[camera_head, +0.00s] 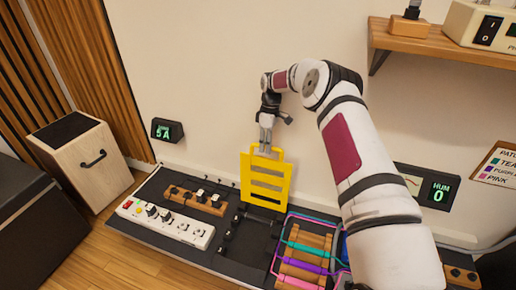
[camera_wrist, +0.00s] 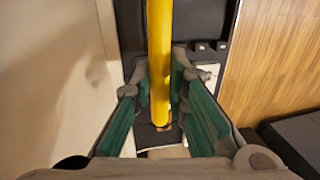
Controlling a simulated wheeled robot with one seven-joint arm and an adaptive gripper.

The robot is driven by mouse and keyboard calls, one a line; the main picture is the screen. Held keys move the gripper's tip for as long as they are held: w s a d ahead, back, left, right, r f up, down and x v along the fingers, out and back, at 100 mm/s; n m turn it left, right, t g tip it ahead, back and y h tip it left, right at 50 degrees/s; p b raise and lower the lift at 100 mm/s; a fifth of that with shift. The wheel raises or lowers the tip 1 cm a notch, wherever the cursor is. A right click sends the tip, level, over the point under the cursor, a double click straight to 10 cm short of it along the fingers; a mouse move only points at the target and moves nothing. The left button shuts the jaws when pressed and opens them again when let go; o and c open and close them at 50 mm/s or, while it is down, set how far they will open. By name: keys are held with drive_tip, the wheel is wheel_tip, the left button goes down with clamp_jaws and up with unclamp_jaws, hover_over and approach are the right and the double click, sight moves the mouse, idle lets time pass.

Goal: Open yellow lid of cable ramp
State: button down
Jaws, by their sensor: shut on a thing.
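The yellow lid (camera_head: 266,181) of the cable ramp stands raised, close to upright, at the back of the dark board, with slots through it. My gripper (camera_head: 266,149) is at the lid's top edge and shut on it. In the wrist view the lid shows as a yellow bar (camera_wrist: 160,60) running between the two green-padded fingers of my gripper (camera_wrist: 160,110). The dark ramp base (camera_head: 262,214) lies below the lid. The fingertips are small in the head view, so their exact contact is hard to see there.
A white power strip (camera_head: 166,224) and a wooden block with knobs (camera_head: 196,200) lie left of the lid. A wooden rack with coloured cables (camera_head: 304,257) lies to the right. The wall (camera_head: 215,80) is close behind. A wooden shelf (camera_head: 425,42) juts out at upper right.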

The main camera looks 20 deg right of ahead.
drive_tip(key=shift+s+d+f, duration=0.2)
drive_tip(key=shift+d+f, duration=0.2)
drive_tip(key=shift+f, duration=0.1)
drive_tip(key=c, duration=1.6)
unclamp_jaws()
drive_tip(key=shift+o, duration=0.2)
drive_tip(key=shift+w+a+r, duration=0.15)
drive_tip(key=shift+w+r, duration=0.05)
drive_tip(key=shift+r, duration=0.15)
drive_tip(key=v, duration=0.3)
drive_tip(key=s+a+v, duration=0.1)
drive_tip(key=v, duration=0.5)
drive_tip(key=shift+s+r, duration=0.25)
drive_tip(key=shift+r, duration=0.15)
